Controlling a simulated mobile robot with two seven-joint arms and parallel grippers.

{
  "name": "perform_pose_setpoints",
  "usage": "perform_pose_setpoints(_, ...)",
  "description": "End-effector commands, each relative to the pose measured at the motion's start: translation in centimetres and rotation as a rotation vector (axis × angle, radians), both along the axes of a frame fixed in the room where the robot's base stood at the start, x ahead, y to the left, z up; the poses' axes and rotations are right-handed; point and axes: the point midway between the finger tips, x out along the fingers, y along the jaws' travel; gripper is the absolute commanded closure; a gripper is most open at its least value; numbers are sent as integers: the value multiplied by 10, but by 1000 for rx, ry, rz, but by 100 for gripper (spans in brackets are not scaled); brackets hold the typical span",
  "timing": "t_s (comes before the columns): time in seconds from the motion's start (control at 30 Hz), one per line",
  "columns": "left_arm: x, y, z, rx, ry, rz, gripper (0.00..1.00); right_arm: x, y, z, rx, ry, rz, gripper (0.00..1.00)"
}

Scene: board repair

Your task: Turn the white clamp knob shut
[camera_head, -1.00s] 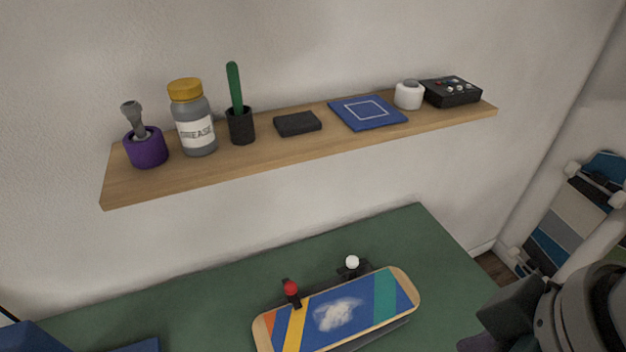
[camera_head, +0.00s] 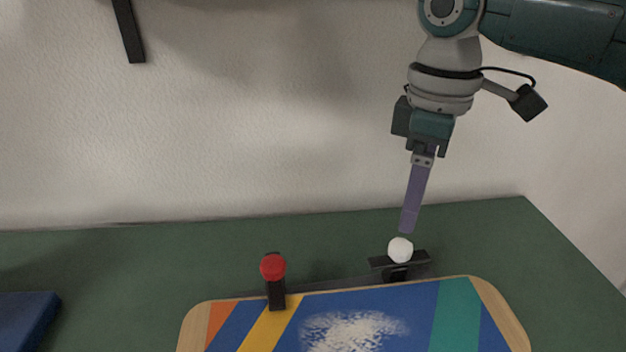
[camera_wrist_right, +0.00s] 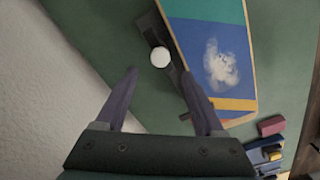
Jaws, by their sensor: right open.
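The white clamp knob (camera_head: 400,250) sits on a dark clamp (camera_head: 412,265) at the far edge of the skateboard deck (camera_head: 455,310). My right gripper (camera_head: 408,230) points down just above the knob, seen edge-on in the head view. In the right wrist view my right gripper (camera_wrist_right: 165,85) is open, with its two fingers apart and empty. The white knob (camera_wrist_right: 160,57) shows ahead of the gap between the fingertips, not gripped. A red knob (camera_head: 273,267) stands on another clamp to the left. My left gripper is not in view.
The green bench top (camera_head: 120,265) is mostly clear behind and left of the deck. A blue object (camera_head: 25,318) lies at the left. The wall (camera_head: 250,120) rises close behind. Several small coloured blocks (camera_wrist_right: 270,127) lie beyond the deck in the wrist view.

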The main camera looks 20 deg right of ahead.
Motion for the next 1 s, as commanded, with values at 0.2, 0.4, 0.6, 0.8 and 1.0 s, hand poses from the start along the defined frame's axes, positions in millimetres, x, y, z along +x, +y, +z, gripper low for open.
perform_pose_setpoints(0.2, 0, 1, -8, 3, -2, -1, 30, 0, -2, -26, -1, 4, -4, 30)
perform_pose_setpoints(0.4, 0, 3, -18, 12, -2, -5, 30, 0, -1, -60, -1, 4, -4, 30)
perform_pose_setpoints(0.6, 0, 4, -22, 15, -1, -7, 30, 1, -1, -74, -1, 1, -2, 30)
perform_pose_setpoints(0.8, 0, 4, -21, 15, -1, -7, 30, 1, -1, -74, 0, 0, -2, 30)
perform_pose_setpoints(1.0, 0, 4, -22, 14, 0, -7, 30, 1, -1, -74, -1, 1, -2, 46)
